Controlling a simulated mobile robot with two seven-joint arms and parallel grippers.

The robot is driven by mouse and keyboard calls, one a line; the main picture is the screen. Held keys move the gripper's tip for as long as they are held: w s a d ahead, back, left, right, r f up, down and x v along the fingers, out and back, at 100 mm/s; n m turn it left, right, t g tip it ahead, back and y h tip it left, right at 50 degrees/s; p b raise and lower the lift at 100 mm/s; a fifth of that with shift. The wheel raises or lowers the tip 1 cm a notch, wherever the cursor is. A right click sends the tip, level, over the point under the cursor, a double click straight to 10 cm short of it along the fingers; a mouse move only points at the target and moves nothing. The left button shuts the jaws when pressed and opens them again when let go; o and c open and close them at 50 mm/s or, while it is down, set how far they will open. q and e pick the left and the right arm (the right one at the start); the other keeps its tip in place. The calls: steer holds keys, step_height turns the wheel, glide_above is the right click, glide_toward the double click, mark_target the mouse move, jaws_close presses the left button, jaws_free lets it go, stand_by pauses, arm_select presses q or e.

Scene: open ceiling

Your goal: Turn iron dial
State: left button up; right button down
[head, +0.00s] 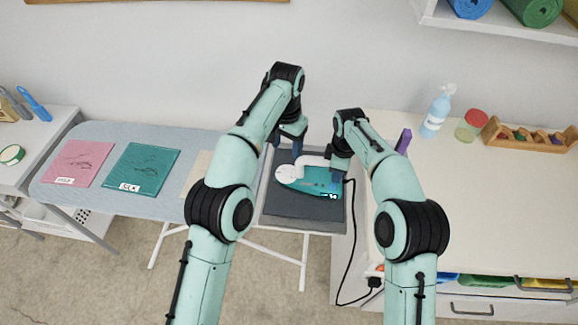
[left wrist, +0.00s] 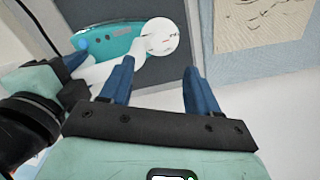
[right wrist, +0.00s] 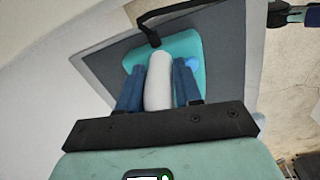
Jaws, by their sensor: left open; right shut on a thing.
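The teal iron (head: 318,184) lies on a dark grey rest pad at the right end of the ironing board. Its white round dial (head: 287,172) shows at its left end, and in the left wrist view the dial (left wrist: 160,37) carries small markings. My right gripper (right wrist: 157,78) is shut on the iron's white handle (right wrist: 158,82), one blue finger on each side. My left gripper (left wrist: 163,75) is open and empty, its fingers near the dial with a visible gap. In the head view my left gripper (head: 290,147) is just behind the dial.
The ironing board (head: 120,140) carries a pink cloth (head: 80,162), a teal cloth (head: 142,170) and a beige cloth (head: 196,172). A black cord (head: 352,240) hangs right of the pad. A spray bottle (head: 438,110), a red-lidded jar (head: 471,125) and a wooden rack (head: 530,137) stand on the right counter.

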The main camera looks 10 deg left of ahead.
mark_target(287, 169)
arm_select(q)
step_height(287, 169, down, 10)
steer(key=n, duration=2.8)
steer(key=shift+f+n, duration=0.25)
steer(key=shift+n, duration=0.05)
steer(key=c, duration=1)
steer(key=shift+c, duration=0.2)
